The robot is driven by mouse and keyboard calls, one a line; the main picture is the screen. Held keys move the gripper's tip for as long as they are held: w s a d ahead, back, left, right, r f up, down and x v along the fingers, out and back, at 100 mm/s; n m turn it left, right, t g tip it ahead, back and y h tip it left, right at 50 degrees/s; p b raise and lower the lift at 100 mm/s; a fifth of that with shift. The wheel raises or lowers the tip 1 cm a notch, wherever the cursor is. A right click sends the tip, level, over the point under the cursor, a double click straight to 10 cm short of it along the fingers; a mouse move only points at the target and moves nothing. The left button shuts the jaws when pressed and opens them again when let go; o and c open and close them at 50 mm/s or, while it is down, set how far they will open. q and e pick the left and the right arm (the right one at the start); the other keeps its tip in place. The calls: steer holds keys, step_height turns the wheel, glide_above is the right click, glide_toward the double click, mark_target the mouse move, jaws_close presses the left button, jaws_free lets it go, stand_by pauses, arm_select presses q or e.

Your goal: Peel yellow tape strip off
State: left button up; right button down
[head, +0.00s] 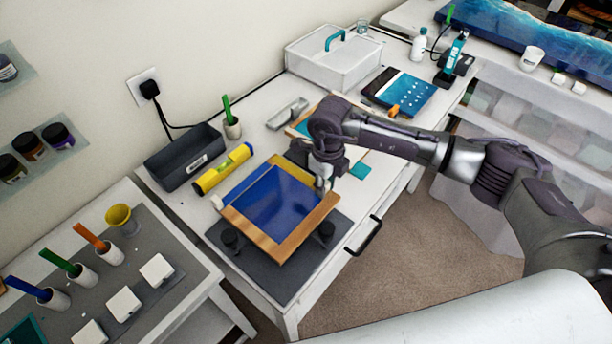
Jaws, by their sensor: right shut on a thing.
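A panel with a glossy blue face (268,203) and a tan-orange border (262,241) sits raised on supports over a dark grey mat (262,277). A small pale yellow bit (217,202) shows at the panel's left corner. My right gripper (324,184) is at the panel's right corner, pointing down. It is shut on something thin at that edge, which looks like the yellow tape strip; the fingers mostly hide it. How much of the strip is loose I cannot tell. My left gripper is out of view.
A cup with a green stick (232,127) and a white box with a teal handle (334,66) are further back.

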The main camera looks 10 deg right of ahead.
steer(key=shift+w+d+r, duration=0.1)
steer(key=shift+r, duration=0.15)
steer(key=shift+r+p, duration=0.45)
steer(key=shift+r, duration=0.6)
steer(key=shift+r, duration=0.1)
steer(key=shift+r+p, duration=1.3)
steer(key=shift+r, duration=1.65)
